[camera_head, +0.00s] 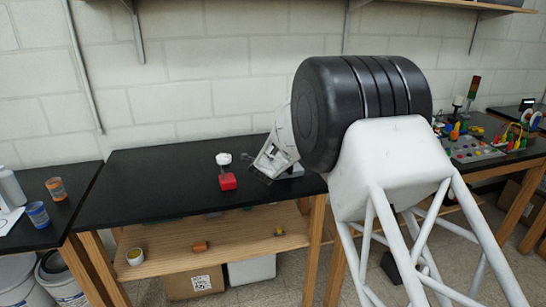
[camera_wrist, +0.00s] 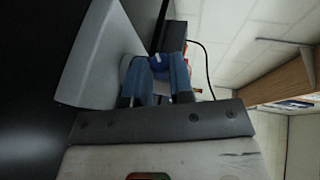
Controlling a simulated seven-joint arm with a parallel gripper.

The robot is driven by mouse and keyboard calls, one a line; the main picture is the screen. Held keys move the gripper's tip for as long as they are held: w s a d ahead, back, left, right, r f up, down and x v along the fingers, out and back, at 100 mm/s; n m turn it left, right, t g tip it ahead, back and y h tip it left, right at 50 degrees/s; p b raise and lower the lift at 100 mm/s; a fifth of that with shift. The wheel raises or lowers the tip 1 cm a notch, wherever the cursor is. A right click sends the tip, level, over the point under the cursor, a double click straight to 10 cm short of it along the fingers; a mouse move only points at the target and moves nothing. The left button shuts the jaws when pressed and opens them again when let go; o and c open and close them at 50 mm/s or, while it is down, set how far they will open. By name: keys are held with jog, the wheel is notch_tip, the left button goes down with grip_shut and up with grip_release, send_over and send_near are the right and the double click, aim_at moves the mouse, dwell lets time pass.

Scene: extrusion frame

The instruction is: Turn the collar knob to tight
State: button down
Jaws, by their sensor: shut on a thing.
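A blue knob (camera_wrist: 157,66) shows between my fingertips in the wrist view, next to a pale rounded part. It appears to be the collar knob; no tight mark is readable. My gripper (camera_wrist: 156,76) is shut on it, one finger at each side. A large grey sloped body (camera_wrist: 98,62) lies beside the fingers at the left. In the head view my gripper (camera_head: 266,170) is low over the black table, and the knob is hidden there by the gripper and arm. A bit of grey base (camera_head: 294,171) shows just right of the gripper.
The table's left part is clear. A brick wall stands behind. Colourful parts (camera_head: 485,145) crowd another bench at the right.

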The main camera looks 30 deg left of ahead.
jog(key=shift+f+m+t+y, duration=0.3)
jog(key=shift+m+t+y, duration=0.25)
jog(key=shift+t, duration=0.75)
jog(key=c, duration=1)
grip_release()
jog(key=shift+s, duration=0.15)
jog(key=shift+v, duration=3.85)
jog(key=shift+d, duration=0.1)
